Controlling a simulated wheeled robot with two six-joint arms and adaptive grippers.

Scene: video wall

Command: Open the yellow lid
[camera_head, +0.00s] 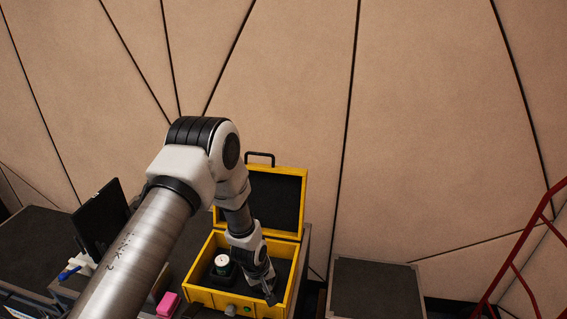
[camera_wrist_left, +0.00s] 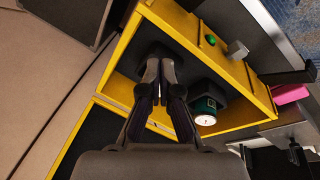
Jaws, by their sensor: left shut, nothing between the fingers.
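The yellow lid (camera_head: 302,204) stands open and roughly upright at the back of the yellow box (camera_head: 203,297), its dark inner face turned toward me. A black handle (camera_head: 260,155) is on its top edge. The lid's yellow frame also shows at the lower left of the wrist view (camera_wrist_left: 84,131). My left gripper (camera_head: 271,297) is over the front right part of the open box. In the wrist view its fingers (camera_wrist_left: 161,66) are together and empty, above the dark interior. My arm hides part of the box and lid. My right gripper is not in view.
A green cylinder with a white top (camera_head: 222,261) sits in the box, left of my gripper. A green button (camera_wrist_left: 211,40) and a grey knob (camera_wrist_left: 237,49) are on the box's front. A pink object (camera_head: 168,304) lies left of the box. A dark-topped crate (camera_head: 376,287) stands at right.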

